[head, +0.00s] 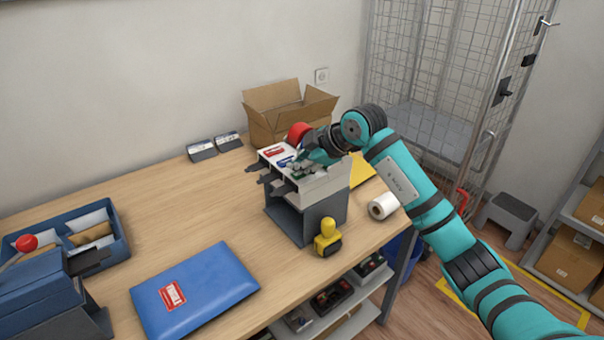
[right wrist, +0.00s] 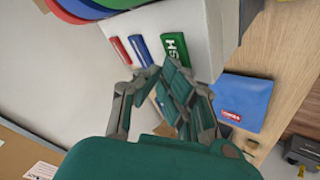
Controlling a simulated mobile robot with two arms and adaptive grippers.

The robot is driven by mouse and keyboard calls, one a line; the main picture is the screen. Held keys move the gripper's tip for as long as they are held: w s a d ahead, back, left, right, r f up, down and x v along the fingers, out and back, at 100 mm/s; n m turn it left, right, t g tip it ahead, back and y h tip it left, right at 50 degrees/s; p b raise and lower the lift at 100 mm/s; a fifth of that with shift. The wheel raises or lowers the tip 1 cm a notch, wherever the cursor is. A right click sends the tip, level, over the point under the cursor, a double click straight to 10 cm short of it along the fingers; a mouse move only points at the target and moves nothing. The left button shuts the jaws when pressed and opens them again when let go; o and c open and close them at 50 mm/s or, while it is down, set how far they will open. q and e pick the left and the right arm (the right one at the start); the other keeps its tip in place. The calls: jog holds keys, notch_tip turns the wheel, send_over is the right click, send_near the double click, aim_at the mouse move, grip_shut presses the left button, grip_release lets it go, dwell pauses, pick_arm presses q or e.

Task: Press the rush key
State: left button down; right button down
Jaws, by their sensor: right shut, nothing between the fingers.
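A grey and white key stand (head: 318,187) stands on the counter, with a red key (head: 273,151), a blue key (head: 285,161) and a green key in a row on its sloped top. In the right wrist view the green key (right wrist: 174,48) carries white letters, of which "SH" is legible. The blue key (right wrist: 141,48) and red key (right wrist: 121,49) lie left of it. My right gripper (right wrist: 162,70) is shut and empty, its fingertips at the near end of the green key. I cannot tell whether they touch it. My left gripper is not in view.
An open cardboard box (head: 290,112) stands behind the stand. A yellow-handled stamp (head: 327,238) and a white roll (head: 382,207) are near it. The counter's middle is clear.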

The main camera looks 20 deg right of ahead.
aim_at(300, 173)
jog(key=shift+f, duration=0.1)
dwell(0.4)
jog(key=shift+r+p, duration=0.5)
jog(key=shift+r, duration=0.05)
notch_tip(300, 173, up, 6)
jog(key=p, duration=0.4)
jog(key=shift+p, duration=0.35)
